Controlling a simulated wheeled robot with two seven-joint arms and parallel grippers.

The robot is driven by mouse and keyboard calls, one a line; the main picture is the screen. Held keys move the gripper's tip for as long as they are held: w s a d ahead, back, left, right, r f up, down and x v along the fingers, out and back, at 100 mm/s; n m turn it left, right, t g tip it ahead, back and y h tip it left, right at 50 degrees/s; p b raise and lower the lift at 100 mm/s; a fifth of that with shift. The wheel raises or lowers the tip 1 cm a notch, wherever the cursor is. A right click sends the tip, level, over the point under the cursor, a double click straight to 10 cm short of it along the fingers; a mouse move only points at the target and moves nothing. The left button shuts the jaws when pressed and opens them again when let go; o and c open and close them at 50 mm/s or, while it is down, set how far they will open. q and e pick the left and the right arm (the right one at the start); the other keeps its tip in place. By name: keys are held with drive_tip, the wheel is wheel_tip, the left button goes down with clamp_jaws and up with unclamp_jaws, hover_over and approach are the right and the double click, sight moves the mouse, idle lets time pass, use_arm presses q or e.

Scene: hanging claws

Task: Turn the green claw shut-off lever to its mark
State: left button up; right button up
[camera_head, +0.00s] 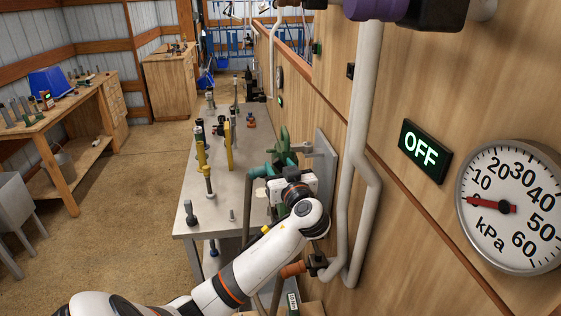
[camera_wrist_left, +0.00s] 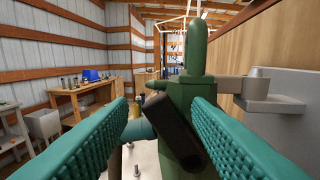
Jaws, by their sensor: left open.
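The green claw (camera_head: 285,144) hangs by a grey bracket on the wooden wall, above the right edge of the bench. In the left wrist view its green body (camera_wrist_left: 196,60) stands upright straight ahead. A dark, tilted bar (camera_wrist_left: 175,130) crosses the front of the body; it looks like the lever. No mark can be made out. My left gripper (camera_head: 272,167) is at the claw, its teal fingers open. In the wrist view the fingers (camera_wrist_left: 165,112) stand on either side of the bar, apart from each other; I cannot tell if they touch it. My right gripper is not in view.
A lit OFF sign (camera_head: 425,151) and a kPa gauge (camera_head: 508,240), its needle pointing left below 10, are on the wall. White pipes (camera_head: 363,130) run down beside the claw. The metal bench (camera_head: 188,165) holds several upright tools. The floor (camera_head: 130,230) at left is clear.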

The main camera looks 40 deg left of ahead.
use_arm(q)
drive_tip(key=shift+a, duration=0.1)
drive_tip(key=shift+c, duration=0.9)
drive_tip(key=shift+w, duration=0.1)
drive_tip(key=c, duration=0.6)
drive_tip(key=shift+c, duration=1)
clamp_jaws()
drive_tip(key=shift+f, duration=0.1)
